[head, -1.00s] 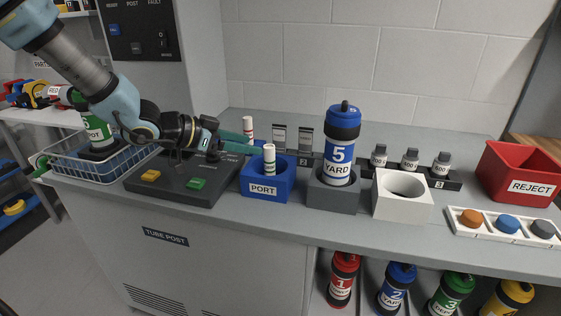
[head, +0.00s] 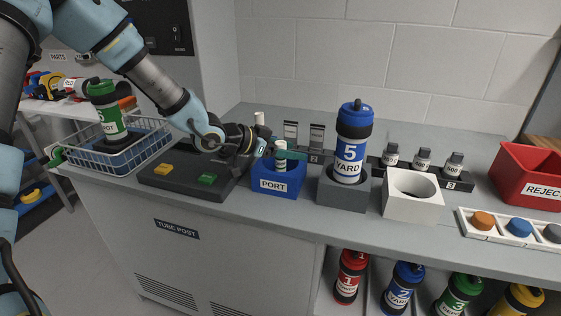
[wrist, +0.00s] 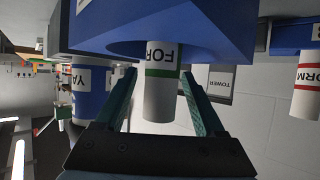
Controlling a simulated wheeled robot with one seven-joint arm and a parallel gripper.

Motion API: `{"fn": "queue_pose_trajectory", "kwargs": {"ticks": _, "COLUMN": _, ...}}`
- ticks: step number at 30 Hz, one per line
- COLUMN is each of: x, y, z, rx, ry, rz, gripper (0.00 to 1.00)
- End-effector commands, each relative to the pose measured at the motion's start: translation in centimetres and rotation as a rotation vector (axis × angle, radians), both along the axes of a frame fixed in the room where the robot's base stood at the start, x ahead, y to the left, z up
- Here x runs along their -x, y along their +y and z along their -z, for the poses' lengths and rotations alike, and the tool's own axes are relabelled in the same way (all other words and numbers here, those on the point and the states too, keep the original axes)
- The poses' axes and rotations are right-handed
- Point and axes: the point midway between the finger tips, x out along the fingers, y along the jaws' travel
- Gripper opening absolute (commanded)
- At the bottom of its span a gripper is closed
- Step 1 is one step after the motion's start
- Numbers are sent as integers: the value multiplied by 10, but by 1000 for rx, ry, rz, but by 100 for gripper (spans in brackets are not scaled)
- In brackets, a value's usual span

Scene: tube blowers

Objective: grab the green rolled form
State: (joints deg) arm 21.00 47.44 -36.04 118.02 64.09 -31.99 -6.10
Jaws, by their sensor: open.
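The green rolled form (head: 280,160) is a white paper roll with a green band, standing upright in the blue PORT block (head: 277,186). In the wrist view, which looks upside down, the form (wrist: 161,92) shows its green band and part of the word "FORM". My gripper (head: 283,153) reaches in from the left at the height of the roll. In the wrist view the teal fingers of my gripper (wrist: 162,100) are open, one on each side of the roll, with gaps visible on both sides. In the head view a finger partly covers the roll.
A second roll (head: 259,119), red-banded in the wrist view (wrist: 306,86), stands behind. The blue YARD tube (head: 351,150) stands in a grey block to the right. A dark button panel (head: 185,175) lies under my arm. A wire basket (head: 95,158) is at left.

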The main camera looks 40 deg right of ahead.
Motion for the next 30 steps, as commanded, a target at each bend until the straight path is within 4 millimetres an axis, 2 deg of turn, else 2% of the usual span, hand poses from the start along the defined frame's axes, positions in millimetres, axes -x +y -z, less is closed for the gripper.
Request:
{"fn": "queue_pose_trajectory", "kwargs": {"ticks": 4, "x": 0, "y": 0, "z": 0, "rx": 0, "ry": 0, "rz": 0, "gripper": 69}}
{"fn": "queue_pose_trajectory", "kwargs": {"ticks": 22, "x": 0, "y": 0, "z": 0, "rx": 0, "ry": 0, "rz": 0, "gripper": 2}}
{"fn": "queue_pose_trajectory", "kwargs": {"ticks": 30, "x": 0, "y": 0, "z": 0, "rx": 1, "ry": 0, "rz": 0, "gripper": 0}}
